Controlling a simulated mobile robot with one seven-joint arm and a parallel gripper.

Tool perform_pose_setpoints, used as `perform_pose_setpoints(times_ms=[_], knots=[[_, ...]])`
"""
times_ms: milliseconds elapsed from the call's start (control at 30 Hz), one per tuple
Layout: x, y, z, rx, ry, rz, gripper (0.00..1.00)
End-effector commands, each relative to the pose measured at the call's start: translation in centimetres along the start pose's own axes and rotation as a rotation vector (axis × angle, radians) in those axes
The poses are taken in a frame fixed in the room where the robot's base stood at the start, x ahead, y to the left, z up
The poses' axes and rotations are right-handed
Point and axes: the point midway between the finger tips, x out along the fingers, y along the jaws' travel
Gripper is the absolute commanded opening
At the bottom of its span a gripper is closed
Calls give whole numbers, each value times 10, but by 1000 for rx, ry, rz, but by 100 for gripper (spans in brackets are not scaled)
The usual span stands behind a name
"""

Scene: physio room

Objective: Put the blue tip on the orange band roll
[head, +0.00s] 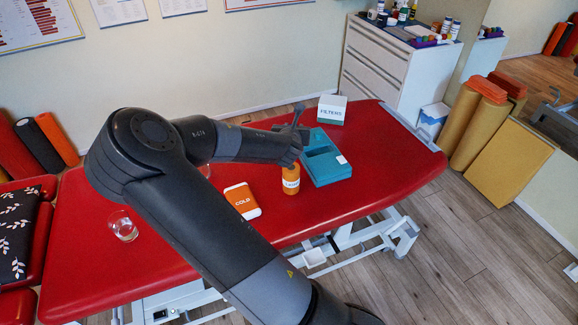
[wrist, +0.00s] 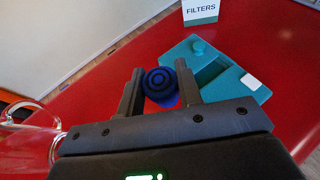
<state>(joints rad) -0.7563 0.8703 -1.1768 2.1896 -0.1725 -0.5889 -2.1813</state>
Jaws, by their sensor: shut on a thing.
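The blue tip (wrist: 160,84), round with dark rings on its face, sits between the two fingers of my gripper (wrist: 159,74) in the wrist view. My gripper (head: 298,130) is shut on it, held above the red table near the teal tray. In the head view I cannot make out the tip; the gripper and arm hide it. An orange cylinder with a white label (head: 291,180), which looks like the orange band roll, stands upright on the table just below my gripper in the picture. I cannot make it out in the wrist view.
The teal tray (head: 326,172) lies right of the orange cylinder on the red table (head: 370,155). A FILTERS box (head: 332,109) stands behind it. An orange-and-white COLD pack (head: 242,201) lies to the left. A clear glass (head: 122,228) stands farther left. The table's right end is clear.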

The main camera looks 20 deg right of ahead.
Motion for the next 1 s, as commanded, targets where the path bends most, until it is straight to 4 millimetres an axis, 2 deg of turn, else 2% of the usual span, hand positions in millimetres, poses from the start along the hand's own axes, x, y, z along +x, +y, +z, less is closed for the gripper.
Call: perform_pose_setpoints(times_ms=[33, 100, 200, 300, 433, 567, 800, 1000], knots=[[-16, -20, 3, 17, 1, -29, 11], [-36, -46, 5, 32, 2, -70, 11], [-60, -76, 3, 50, 2, -118, 11], [-78, -97, 0, 64, 1, -152, 11], [-89, -108, -4, 70, 1, -174, 11], [-84, -97, -12, 69, 0, -179, 11], [-58, -44, -37, 68, 0, -178, 11], [-42, -10, -53, 70, -1, -180, 11]])
